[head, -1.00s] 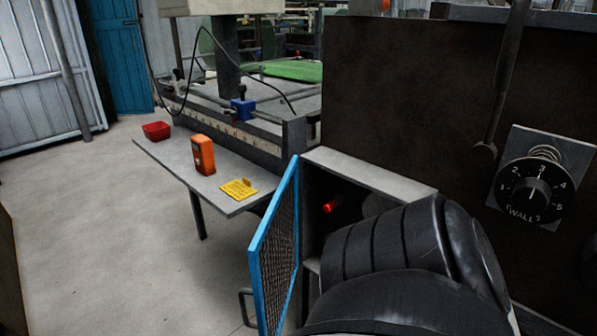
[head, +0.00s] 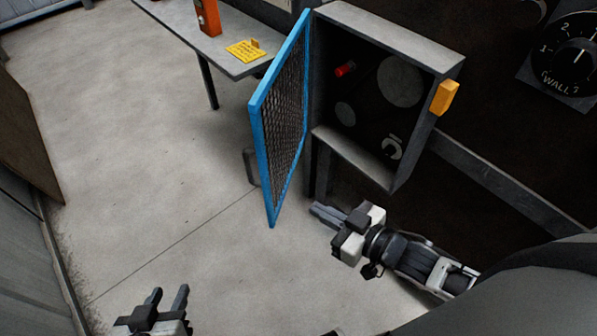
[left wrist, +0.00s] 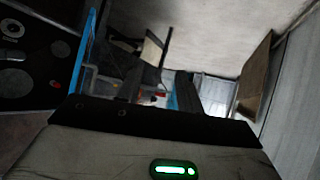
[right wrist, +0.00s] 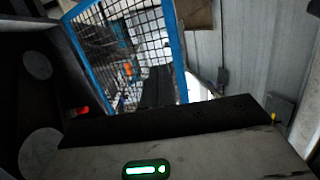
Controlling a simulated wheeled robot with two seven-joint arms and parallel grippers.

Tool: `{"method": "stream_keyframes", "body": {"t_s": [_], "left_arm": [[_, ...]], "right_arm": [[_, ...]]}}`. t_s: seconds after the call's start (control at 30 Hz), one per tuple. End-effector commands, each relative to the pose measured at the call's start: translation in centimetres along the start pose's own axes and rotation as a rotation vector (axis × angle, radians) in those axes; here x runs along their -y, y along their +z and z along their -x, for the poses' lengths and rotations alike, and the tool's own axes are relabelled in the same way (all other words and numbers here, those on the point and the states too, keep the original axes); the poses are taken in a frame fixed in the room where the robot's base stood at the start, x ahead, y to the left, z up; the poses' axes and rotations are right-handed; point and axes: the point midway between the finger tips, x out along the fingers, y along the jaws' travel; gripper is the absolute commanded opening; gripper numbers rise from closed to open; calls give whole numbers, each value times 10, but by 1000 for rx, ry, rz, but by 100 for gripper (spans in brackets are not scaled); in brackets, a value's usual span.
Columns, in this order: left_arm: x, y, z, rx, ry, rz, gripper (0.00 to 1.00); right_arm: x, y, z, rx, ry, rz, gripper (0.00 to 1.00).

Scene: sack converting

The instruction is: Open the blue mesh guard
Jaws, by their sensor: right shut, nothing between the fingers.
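The blue mesh guard (head: 283,112) stands swung out from the left side of a grey box (head: 382,36), leaving the box's front uncovered. The guard's blue frame and mesh also show in the right wrist view (right wrist: 179,50), and a blue edge shows in the left wrist view (left wrist: 88,42). My right gripper (head: 318,212) is shut and empty, below the box and to the right of the guard's lower corner, apart from it in the picture. My left gripper (head: 169,290) is open and empty at the bottom left, away from the guard.
Inside the box are a red part (head: 345,69), pale discs (head: 400,82) and a small knob (head: 392,149). A yellow-orange block (head: 444,97) is on its right side. A grey shelf (head: 240,67) holds an orange device (head: 208,16) and a yellow tag (head: 246,49). Floor at left is clear.

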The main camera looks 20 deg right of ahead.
Motion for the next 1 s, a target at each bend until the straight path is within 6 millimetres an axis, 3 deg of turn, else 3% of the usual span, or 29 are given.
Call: {"method": "stream_keyframes", "body": {"t_s": [0.03,0.2,0.43,0.57,1.0], "left_arm": [[0,4,-2,0,2,4,36],[-1,4,-2,-9,6,14,36],[-2,1,-2,-16,7,21,36],[-2,1,-1,-16,7,21,36],[-1,0,1,-9,2,15,36]], "right_arm": [[-14,-1,3,-50,-73,38,0],[-43,-16,25,-158,-296,64,0],[-53,-27,34,-186,-416,59,0],[-45,-32,18,-192,-416,58,0],[-8,-47,-63,-190,-414,59,0]]}}
